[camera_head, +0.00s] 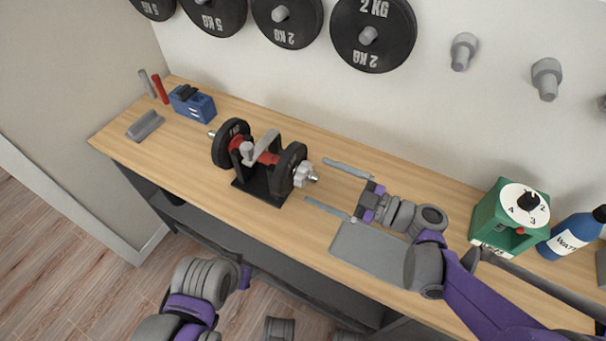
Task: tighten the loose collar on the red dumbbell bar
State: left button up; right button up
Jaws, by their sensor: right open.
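The red dumbbell bar (268,158) lies across a black stand (257,188) on the bench, with a black plate near each end. A grey clamp arm (262,148) crosses over its middle. A light grey knobbed collar (302,174) sits outside the right-hand plate (288,166), with the bar's threaded tip showing beyond it. I cannot tell how tight it is. My right gripper (338,188) is open and empty to the right of the collar. Its two long grey fingers point toward it, apart from it. My left arm shows at the bottom left, but its fingers are not visible.
The wooden bench (185,165) has a grey mat (378,252) under my right arm. A green dial box (508,218) and blue bottle (572,236) stand right. A blue box (192,105) and grey block (145,125) lie left. Weight plates and pegs line the wall.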

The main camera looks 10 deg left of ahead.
aim_at(312, 177)
jog(key=shift+n, duration=0.3)
jog(key=shift+a, duration=0.1)
jog(key=shift+x, duration=1.65)
